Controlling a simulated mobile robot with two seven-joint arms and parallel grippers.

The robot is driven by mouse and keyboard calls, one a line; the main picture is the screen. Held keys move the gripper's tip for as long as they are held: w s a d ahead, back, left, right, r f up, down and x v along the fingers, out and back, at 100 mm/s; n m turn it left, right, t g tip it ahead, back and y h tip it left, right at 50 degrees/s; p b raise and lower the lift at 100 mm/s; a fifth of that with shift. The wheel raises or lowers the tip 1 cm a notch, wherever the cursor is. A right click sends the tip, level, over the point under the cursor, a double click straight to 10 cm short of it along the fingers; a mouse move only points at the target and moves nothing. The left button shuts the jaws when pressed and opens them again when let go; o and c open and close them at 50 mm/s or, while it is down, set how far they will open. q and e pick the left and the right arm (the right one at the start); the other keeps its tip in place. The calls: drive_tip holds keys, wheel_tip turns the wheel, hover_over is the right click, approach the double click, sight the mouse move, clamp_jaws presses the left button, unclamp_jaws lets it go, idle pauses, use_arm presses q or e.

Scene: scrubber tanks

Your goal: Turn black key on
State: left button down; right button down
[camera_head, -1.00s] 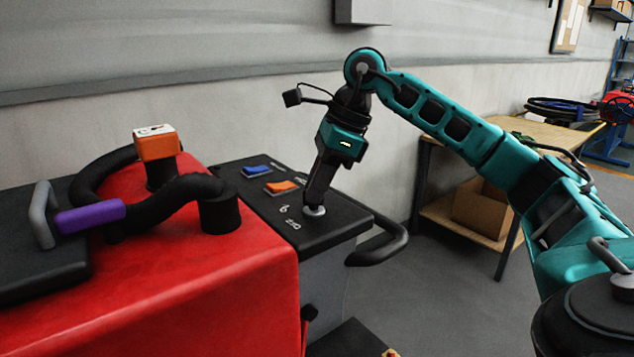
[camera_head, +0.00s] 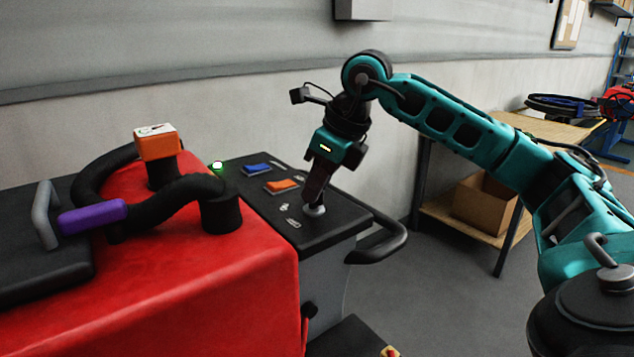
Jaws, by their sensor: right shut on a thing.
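The black key is hidden between the fingers of my right gripper (camera_head: 315,205). The gripper points down, tilted, and is shut on the key at the round silver key switch (camera_head: 316,211) on the black control panel (camera_head: 325,232). A blue switch (camera_head: 256,169) and an orange switch (camera_head: 281,185) lie on the panel to the left of the gripper. My left gripper is not in view.
The red scrubber body (camera_head: 200,280) fills the lower left, with a black hose and purple grip (camera_head: 92,217) on top. A black handle (camera_head: 380,245) sticks out right of the panel. A wooden table (camera_head: 540,135) with a cardboard box (camera_head: 485,206) below stands behind my right arm.

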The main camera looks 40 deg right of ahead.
drive_tip(key=shift+s+a+f, duration=0.1)
drive_tip(key=shift+f, duration=0.25)
drive_tip(key=c, duration=1.3)
unclamp_jaws()
drive_tip(key=shift+r, duration=0.1)
drive_tip(key=shift+o, duration=0.8)
drive_tip(key=shift+r, duration=0.15)
drive_tip(key=shift+r, duration=0.25)
drive_tip(key=p+v, duration=0.2)
drive_tip(key=v, duration=1)
